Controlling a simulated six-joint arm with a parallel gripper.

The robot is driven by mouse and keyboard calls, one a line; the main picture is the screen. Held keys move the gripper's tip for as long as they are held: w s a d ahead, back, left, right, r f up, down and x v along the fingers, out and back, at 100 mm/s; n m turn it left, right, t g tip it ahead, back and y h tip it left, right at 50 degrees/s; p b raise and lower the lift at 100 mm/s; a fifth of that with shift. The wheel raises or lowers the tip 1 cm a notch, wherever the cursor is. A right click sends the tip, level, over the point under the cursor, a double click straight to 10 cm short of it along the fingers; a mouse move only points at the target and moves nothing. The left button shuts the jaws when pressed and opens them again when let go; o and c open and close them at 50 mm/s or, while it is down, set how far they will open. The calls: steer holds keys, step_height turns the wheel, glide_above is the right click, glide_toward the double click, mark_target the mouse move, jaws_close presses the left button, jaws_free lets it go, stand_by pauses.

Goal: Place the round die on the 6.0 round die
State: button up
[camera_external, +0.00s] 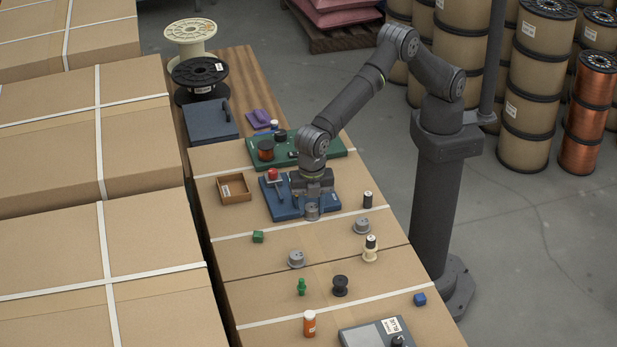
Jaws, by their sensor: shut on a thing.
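My gripper (311,205) points down over the front edge of the blue board and is shut on a small grey round die (312,213). Whether that die touches anything below it, I cannot tell. Two other grey round dies, each with a narrower upper part on a wide base, stand on the cardboard top: one round die (362,227) to the right of my gripper, and another round die (296,260) nearer the camera. The size marks are too small to read, so I cannot tell which one is the 6.0 die.
The blue board (284,211) carries a red-topped part (272,175).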

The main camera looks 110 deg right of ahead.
steer(key=w+d+r, duration=0.1)
steer(key=w+d, duration=0.5)
steer(key=d, duration=0.2)
glide_above(296, 255)
step_height(296, 255, down, 7)
steer(key=shift+a+r, duration=0.1)
steer(key=shift+f, duration=1.9)
steer(key=shift+f, duration=0.15)
steer(key=o, duration=1.2)
step_height(296, 255, up, 12)
steer(key=shift+s+r, duration=0.1)
